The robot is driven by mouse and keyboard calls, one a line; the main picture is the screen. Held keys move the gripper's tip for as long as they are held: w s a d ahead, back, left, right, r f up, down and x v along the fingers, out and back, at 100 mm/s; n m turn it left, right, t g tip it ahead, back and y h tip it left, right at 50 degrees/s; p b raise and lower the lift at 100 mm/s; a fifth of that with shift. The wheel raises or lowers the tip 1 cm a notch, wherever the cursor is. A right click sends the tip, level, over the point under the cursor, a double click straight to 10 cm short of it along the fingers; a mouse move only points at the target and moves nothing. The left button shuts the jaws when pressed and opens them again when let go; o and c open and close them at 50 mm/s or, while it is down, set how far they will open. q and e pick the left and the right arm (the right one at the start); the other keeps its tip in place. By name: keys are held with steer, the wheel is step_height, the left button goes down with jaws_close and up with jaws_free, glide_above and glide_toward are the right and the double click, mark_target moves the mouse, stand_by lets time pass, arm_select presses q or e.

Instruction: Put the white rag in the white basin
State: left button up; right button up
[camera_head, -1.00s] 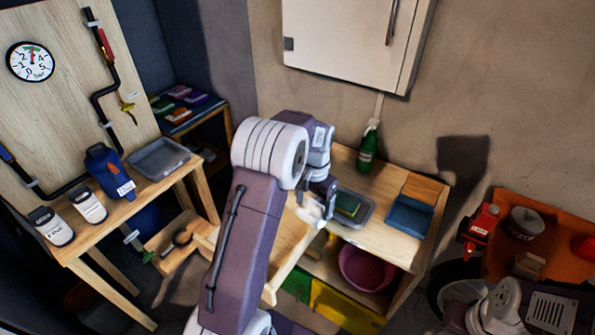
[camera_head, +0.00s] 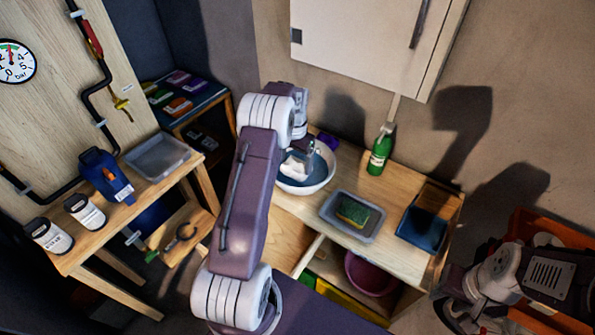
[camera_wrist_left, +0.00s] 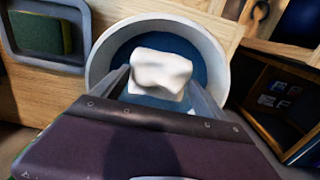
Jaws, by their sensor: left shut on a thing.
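The white rag (camera_head: 296,167) is held in my left gripper (camera_head: 298,160), which is shut on it. The rag also shows as a crumpled white bundle between the fingers in the left wrist view (camera_wrist_left: 160,72). The white basin (camera_head: 324,178) stands on the wooden counter, with a blue inside, perhaps water. The rag is over the basin's opening; I cannot tell whether it touches the inside. In the left wrist view the basin's rim (camera_wrist_left: 100,62) surrounds the rag. My right arm shows at the lower right, but its gripper is out of view.
A grey tray with a green and yellow sponge (camera_head: 352,211) sits right of the basin. A blue bin (camera_head: 422,229) and a green bottle (camera_head: 380,150) share the counter (camera_head: 385,258). A white wall cabinet (camera_head: 370,35) hangs above. A magenta tub (camera_head: 370,272) is below.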

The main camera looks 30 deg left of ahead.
mark_target(296, 166)
arm_select(q)
steer(key=f, duration=0.2)
steer(key=w+f, duration=0.1)
steer(key=shift+a, duration=0.35)
steer(key=shift+s+d+f, duration=0.15)
steer(key=shift+f, duration=0.15)
steer(key=shift+s+d+f, duration=0.1)
steer(key=shift+s+f, duration=0.1)
steer(key=shift+f, duration=0.95)
steer(key=shift+w+f, duration=0.25)
steer(key=shift+f, duration=0.05)
steer(key=o, duration=1.1)
steer(key=shift+o, duration=0.8)
steer(key=shift+s+r, duration=0.1)
steer(key=shift+r, duration=0.2)
step_height(296, 166, up, 12)
steer(key=shift+f, duration=0.1)
